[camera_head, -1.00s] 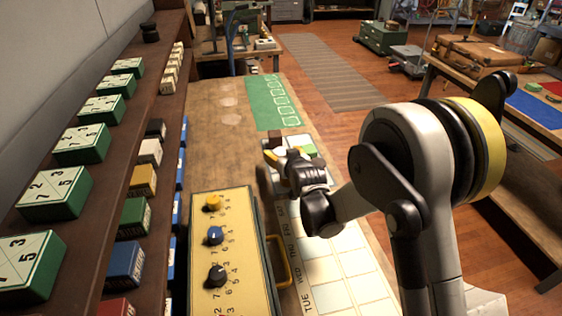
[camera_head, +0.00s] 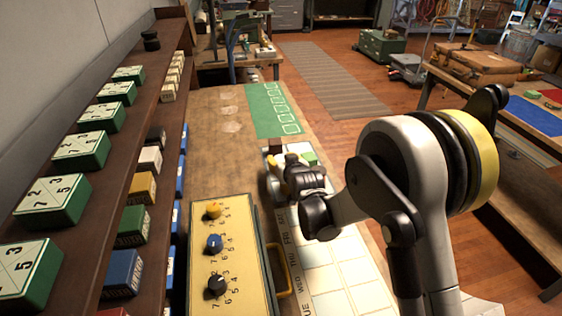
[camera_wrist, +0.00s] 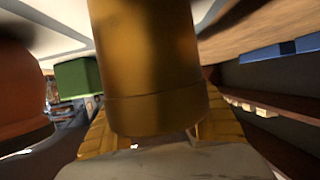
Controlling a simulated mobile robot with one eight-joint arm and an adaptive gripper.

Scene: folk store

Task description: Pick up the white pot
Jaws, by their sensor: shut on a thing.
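My gripper (camera_head: 272,172) is over the pale calendar board, at its far end on the bench. In the wrist view its yellow ridged fingers are shut on a brass-coloured cylinder (camera_wrist: 150,65), one finger on each side. The cylinder fills the middle of that view, and its far end is cut off by the frame. I cannot make out a clearly white pot in either view. In the head view my gripper and wrist hide most of what is held. I cannot tell whether the cylinder touches the surface.
A yellow panel with knobs (camera_head: 226,262) stands left of the calendar board (camera_head: 345,272). Shelves with several numbered boxes (camera_head: 82,152) line the left. A rounded orange-brown object (camera_wrist: 18,85) and a green block (camera_wrist: 76,78) are close by in the wrist view. A green mat (camera_head: 272,112) lies beyond.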

